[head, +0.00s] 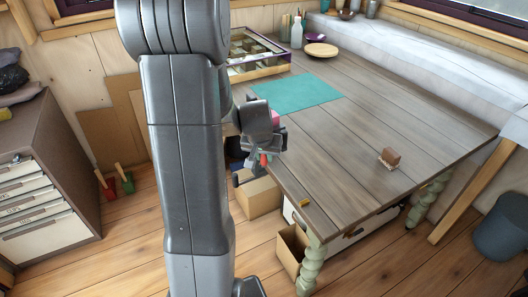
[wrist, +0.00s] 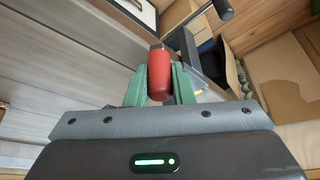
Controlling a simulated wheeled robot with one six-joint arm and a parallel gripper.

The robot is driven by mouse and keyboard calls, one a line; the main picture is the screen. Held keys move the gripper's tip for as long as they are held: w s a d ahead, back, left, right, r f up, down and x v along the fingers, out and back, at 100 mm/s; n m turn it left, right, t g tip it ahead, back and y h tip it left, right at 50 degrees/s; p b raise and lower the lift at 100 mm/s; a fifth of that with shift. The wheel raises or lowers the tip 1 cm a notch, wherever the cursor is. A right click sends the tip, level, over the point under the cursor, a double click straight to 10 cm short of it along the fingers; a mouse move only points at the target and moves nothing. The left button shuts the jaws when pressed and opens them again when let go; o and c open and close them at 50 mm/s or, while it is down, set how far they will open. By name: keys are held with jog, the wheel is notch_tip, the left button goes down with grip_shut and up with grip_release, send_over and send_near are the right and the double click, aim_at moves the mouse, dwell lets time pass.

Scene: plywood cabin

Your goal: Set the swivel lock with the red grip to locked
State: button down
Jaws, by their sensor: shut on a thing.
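The red grip (wrist: 159,75) of the swivel lock stands between the two green fingers of my gripper (wrist: 159,88) in the wrist view. The fingers press on it from both sides. Behind it is a dark grey metal part (wrist: 186,48), at the table's edge. In the head view the red grip (head: 264,159) shows as a small spot below my gripper (head: 260,148), beside the table's left edge. My gripper and arm hide most of the lock there. I cannot tell which position the lock is in.
The wooden table (head: 360,120) bears a teal mat (head: 297,96), a brown block (head: 389,158) and a glass-topped case (head: 255,52). Cardboard boxes (head: 258,197) stand under its left edge. A black-ended lever (wrist: 222,9) lies near the grip in the wrist view. A drawer cabinet (head: 45,170) stands left.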

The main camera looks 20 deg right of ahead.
jog(key=c, duration=1.3)
grip_release()
jog(key=shift+o, duration=0.2)
jog(key=shift+r, duration=0.15)
jog(key=v, duration=1.3)
jog(key=shift+s+r+p, duration=0.15)
jog(key=shift+r+p, duration=0.1)
jog(key=shift+p, duration=0.15)
jog(key=shift+a, duration=0.1)
